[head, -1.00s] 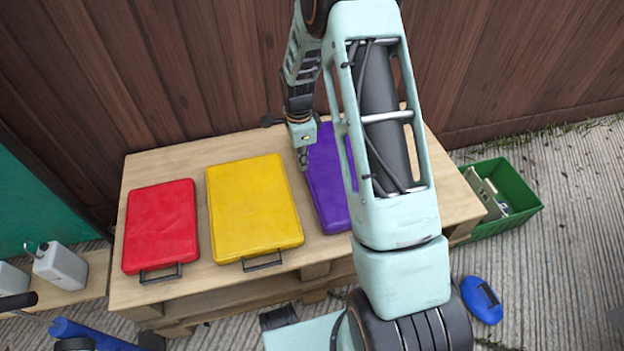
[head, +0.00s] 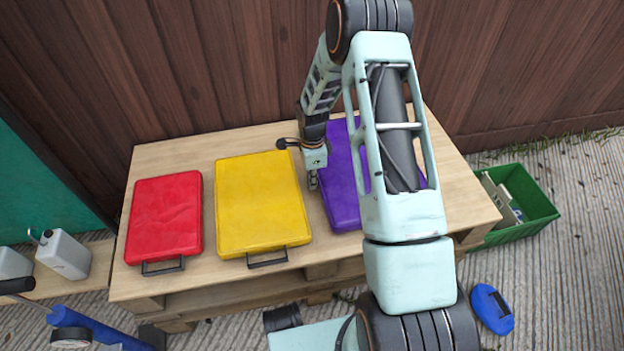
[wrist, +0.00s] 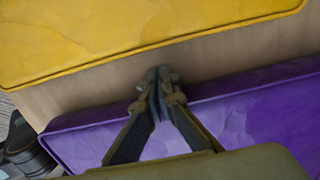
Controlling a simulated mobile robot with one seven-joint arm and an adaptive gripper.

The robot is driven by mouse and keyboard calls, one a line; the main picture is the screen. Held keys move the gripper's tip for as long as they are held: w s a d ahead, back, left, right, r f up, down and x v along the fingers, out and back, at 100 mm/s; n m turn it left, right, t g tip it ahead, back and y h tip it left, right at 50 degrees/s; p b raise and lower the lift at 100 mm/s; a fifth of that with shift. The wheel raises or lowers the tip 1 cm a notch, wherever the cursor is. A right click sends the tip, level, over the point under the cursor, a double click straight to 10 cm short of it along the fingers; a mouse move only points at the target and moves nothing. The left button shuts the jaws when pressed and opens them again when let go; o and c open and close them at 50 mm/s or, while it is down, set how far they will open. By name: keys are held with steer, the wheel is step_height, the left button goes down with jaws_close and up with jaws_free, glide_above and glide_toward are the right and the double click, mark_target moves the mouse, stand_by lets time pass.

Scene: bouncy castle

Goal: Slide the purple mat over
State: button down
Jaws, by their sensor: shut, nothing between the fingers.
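The purple mat (head: 342,188) lies on the wooden table (head: 170,153), right of the yellow mat. My arm hides part of its middle and right side. My gripper (head: 313,184) is at the left edge of the purple mat, in the gap beside the yellow mat. In the wrist view, the fingertips of my gripper (wrist: 158,78) are together with nothing between them, over bare wood by the edge of the purple mat (wrist: 235,115). I cannot tell if they touch that edge.
The yellow mat (head: 260,205) and the red mat (head: 165,218) lie to the left, each with a dark handle at the front. Bare tabletop shows right of the purple mat. A green crate (head: 520,233) stands on the ground at the right. A wooden fence rises behind.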

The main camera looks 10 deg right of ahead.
steer(key=d, duration=1.8)
steer(key=shift+d, duration=0.3)
steer(key=shift+r, duration=0.15)
